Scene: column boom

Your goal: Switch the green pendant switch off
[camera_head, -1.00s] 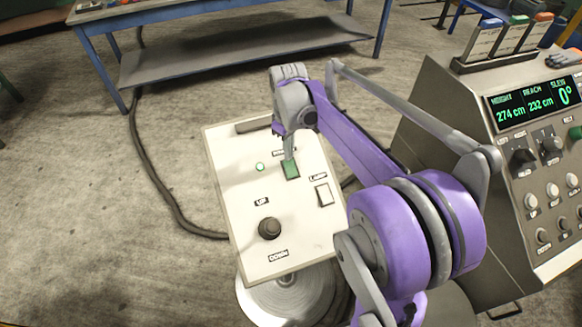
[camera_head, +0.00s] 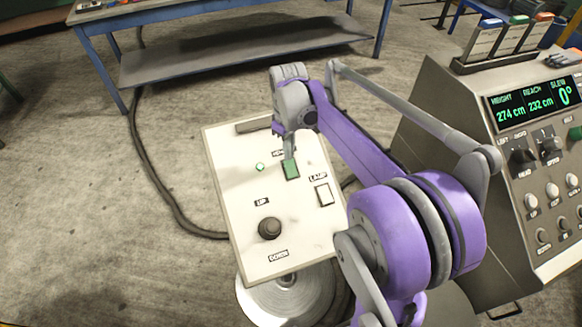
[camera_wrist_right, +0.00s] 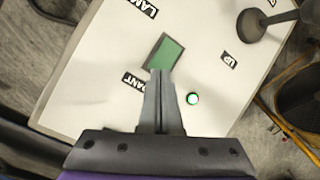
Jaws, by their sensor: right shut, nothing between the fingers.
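My left gripper is not in view.
The white box (camera_head: 232,190) also carries a white lamp switch (camera_head: 323,194) and a black up/down knob (camera_head: 269,228). A grey console (camera_head: 450,105) with a display stands at the right. A blue bench (camera_head: 240,60) stands behind. A cable lies on the floor.

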